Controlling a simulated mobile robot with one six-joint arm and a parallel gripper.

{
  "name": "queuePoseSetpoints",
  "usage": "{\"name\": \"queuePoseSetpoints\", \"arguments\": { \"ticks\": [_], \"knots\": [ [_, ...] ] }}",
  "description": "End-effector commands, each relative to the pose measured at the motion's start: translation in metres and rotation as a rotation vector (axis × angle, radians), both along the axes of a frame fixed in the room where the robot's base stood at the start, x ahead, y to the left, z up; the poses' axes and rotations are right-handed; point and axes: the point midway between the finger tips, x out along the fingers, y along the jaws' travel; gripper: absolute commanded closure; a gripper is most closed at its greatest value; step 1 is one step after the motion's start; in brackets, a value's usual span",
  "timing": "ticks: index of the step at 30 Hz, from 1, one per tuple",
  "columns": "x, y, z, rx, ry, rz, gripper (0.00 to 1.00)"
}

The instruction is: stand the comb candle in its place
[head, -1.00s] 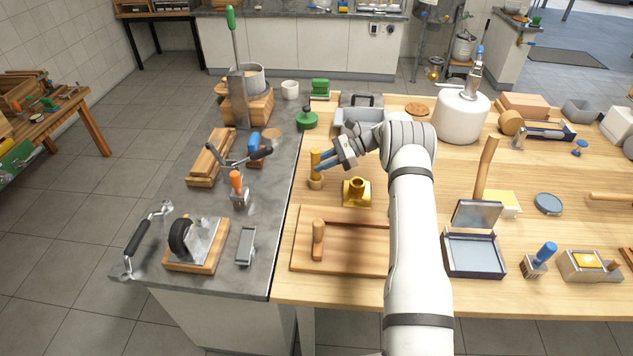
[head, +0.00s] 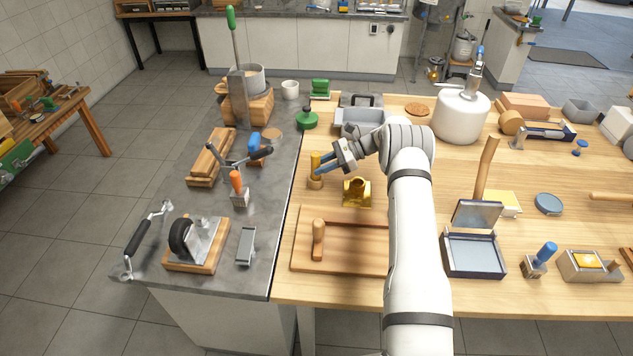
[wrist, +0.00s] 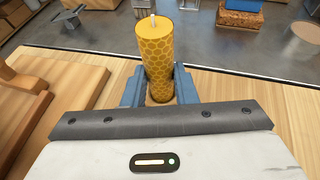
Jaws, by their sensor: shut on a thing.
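The comb candle (wrist: 158,58) is a yellow cylinder with a honeycomb pattern and a white wick. My gripper (wrist: 159,88) is shut on it, with one blue finger on each side.
A wooden board with a handle (head: 340,258) lies in front. The grey counter (head: 268,215) adjoins on the left.

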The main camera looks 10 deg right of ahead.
Motion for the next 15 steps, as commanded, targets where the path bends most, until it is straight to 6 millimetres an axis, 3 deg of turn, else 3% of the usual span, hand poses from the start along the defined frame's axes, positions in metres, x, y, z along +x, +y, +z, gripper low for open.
{"name": "queuePoseSetpoints", "arguments": {
  "ticks": [11, 12, 15],
  "knots": [
    [0.0, 0.0, -0.0018, 0.0, 0.0, 0.0, 0.97],
    [0.0001, -0.0001, -0.0015, 0.0, 0.0, 0.0, 0.72],
    [0.0001, 0.0, -0.0015, 0.0, 0.0, 0.0, 0.64]
  ]
}}
